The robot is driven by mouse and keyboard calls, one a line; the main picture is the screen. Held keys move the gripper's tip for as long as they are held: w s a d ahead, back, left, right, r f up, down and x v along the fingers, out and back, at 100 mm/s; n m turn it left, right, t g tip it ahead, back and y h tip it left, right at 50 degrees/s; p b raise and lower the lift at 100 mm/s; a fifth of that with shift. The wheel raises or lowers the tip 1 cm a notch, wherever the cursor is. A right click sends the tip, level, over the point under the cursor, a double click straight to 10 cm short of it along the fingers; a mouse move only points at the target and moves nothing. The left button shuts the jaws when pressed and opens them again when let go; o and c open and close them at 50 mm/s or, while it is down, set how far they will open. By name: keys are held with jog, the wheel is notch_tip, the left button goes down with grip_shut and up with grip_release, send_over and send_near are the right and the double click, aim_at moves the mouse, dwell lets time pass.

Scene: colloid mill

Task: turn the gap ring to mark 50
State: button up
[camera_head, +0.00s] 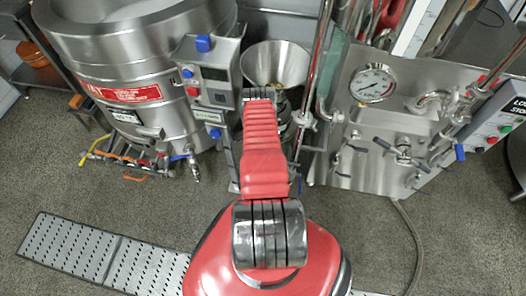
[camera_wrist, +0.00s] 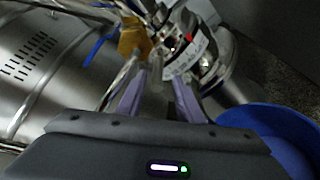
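In the wrist view, a silver ring with a pale band of dark marks (camera_wrist: 186,64) lies just beyond my gripper (camera_wrist: 161,88), and I take it to be the gap ring. A small red mark (camera_wrist: 190,37) shows near its upper edge. The scale is blurred, so I cannot read the setting. The two purple fingers are apart; a grey rod-like part (camera_wrist: 156,76) shows between them, and I cannot tell if they touch it. In the head view, the mill's steel hopper (camera_head: 276,64) stands behind my red arm, which hides my gripper and most of the mill.
A yellow-brown block (camera_wrist: 133,38) sits close to the left fingertip, with a blue lever (camera_wrist: 98,48) beyond it. A large blue round object (camera_wrist: 275,130) is close on the right. A steel tank (camera_head: 135,65) stands left of the mill; a gauge panel (camera_head: 385,125) stands right.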

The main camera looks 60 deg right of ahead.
jog(key=v, duration=0.8)
jog(key=shift+s, duration=0.1)
dwell(0.3)
